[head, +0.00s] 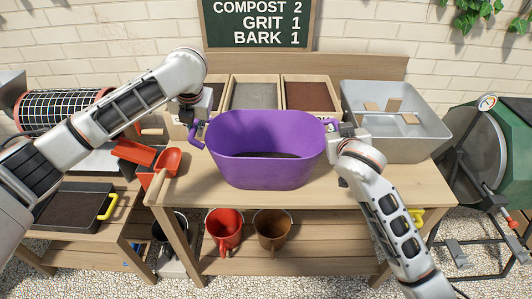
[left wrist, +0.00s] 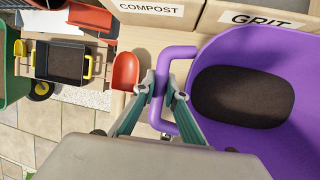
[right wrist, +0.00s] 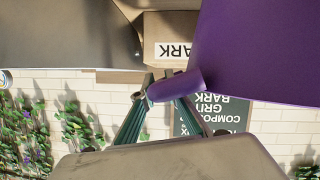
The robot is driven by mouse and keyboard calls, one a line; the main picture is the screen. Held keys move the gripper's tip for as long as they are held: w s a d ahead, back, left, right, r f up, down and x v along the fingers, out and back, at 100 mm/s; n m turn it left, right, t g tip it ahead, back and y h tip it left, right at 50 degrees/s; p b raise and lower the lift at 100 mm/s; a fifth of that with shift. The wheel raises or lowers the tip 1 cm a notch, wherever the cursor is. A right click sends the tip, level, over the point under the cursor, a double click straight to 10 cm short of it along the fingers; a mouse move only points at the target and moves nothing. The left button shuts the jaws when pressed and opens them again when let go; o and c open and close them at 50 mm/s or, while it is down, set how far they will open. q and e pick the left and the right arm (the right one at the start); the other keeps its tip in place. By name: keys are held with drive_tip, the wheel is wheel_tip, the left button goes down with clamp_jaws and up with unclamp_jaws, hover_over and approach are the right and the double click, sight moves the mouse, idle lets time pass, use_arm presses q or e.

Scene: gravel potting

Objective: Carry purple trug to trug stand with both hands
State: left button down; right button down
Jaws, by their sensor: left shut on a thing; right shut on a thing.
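The purple trug (head: 265,138) is upright over the middle of the potting bench, with dark material (left wrist: 243,96) in its bottom. My left gripper (head: 192,118) is shut on its left handle; the left wrist view shows both fingers (left wrist: 164,95) around the purple bar. My right gripper (head: 338,132) is shut on the right handle, which the right wrist view shows between the fingers (right wrist: 172,92). Whether the trug's base touches the bench top is unclear. I cannot pick out a trug stand in any view.
Grit (head: 253,94) and bark (head: 308,94) bins stand behind the trug on the bench (head: 385,190). A grey metal tray (head: 400,140) is at the right. A red scoop (head: 167,162) lies at the left. A green drum (head: 500,140) stands right.

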use_arm(q)
drive_tip(key=shift+w+r, duration=0.1)
drive_tip(key=shift+r, duration=0.05)
use_arm(e)
drive_tip(key=shift+r, duration=0.1)
